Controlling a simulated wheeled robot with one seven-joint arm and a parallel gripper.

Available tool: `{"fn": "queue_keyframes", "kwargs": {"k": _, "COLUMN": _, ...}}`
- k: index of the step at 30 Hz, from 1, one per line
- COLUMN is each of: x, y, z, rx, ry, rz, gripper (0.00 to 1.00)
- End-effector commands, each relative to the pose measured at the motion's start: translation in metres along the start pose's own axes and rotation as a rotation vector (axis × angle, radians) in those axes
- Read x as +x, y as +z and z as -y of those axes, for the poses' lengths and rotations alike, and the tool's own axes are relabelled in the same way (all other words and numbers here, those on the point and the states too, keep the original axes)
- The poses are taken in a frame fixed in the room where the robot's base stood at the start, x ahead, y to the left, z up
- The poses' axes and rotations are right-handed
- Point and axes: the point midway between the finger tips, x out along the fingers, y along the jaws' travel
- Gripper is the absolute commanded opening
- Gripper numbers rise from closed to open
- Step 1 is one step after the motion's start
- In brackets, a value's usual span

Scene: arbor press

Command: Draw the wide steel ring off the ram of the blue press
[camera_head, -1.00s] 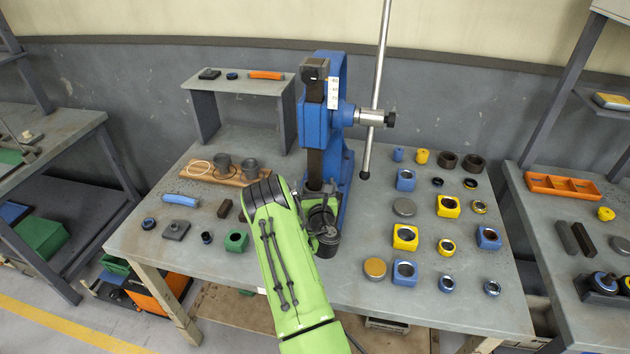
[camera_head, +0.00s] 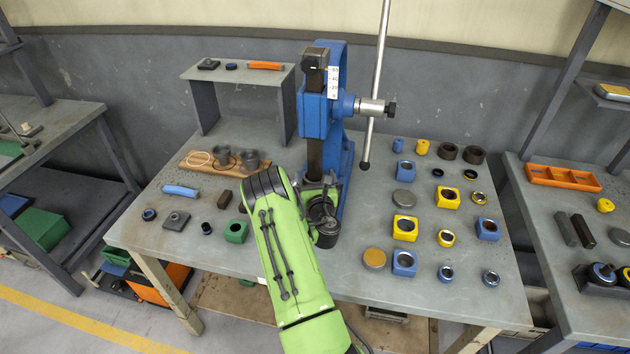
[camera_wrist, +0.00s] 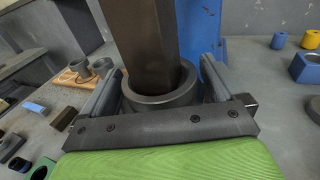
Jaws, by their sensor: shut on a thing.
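The blue press (camera_head: 341,110) stands at the back middle of the bench, with a dark square ram (camera_head: 314,157) running down its front. In the wrist view the ram (camera_wrist: 143,40) passes down into the wide steel ring (camera_wrist: 163,98). The ring is around the ram, with a gap between them. My gripper (camera_wrist: 160,92) has its two fingers on opposite sides of the ring and is shut on it. In the head view my green arm and wrist hide the ring and the ram's lower end.
Blue and yellow blocks, rings and discs (camera_head: 405,228) cover the bench's right part. The press's long lever (camera_head: 376,90) hangs right of the ram.

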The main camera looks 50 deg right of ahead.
Motion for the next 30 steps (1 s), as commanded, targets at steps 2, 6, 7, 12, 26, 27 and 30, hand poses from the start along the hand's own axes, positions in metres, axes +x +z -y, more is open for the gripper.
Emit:
{"fn": "queue_keyframes", "kwargs": {"k": 2, "x": 0.000, "y": -0.003, "z": 0.000, "rx": 0.000, "ry": 0.001, "rz": -0.001, "gripper": 0.53}}
{"fn": "queue_keyframes", "kwargs": {"k": 6, "x": 0.000, "y": -0.007, "z": -0.001, "rx": 0.000, "ry": 0.001, "rz": -0.002, "gripper": 0.53}}
{"fn": "queue_keyframes", "kwargs": {"k": 7, "x": 0.000, "y": -0.008, "z": -0.001, "rx": 0.000, "ry": 0.001, "rz": -0.003, "gripper": 0.53}}
{"fn": "queue_keyframes", "kwargs": {"k": 12, "x": 0.000, "y": -0.012, "z": -0.001, "rx": 0.001, "ry": 0.001, "rz": -0.004, "gripper": 0.53}}
{"fn": "queue_keyframes", "kwargs": {"k": 26, "x": 0.001, "y": -0.019, "z": 0.000, "rx": 0.000, "ry": 0.000, "rz": -0.001, "gripper": 0.53}}
{"fn": "queue_keyframes", "kwargs": {"k": 27, "x": 0.001, "y": -0.019, "z": 0.000, "rx": 0.000, "ry": 0.000, "rz": -0.001, "gripper": 0.53}}
{"fn": "queue_keyframes", "kwargs": {"k": 30, "x": 0.001, "y": -0.021, "z": 0.000, "rx": 0.000, "ry": 0.000, "rz": 0.000, "gripper": 0.53}}
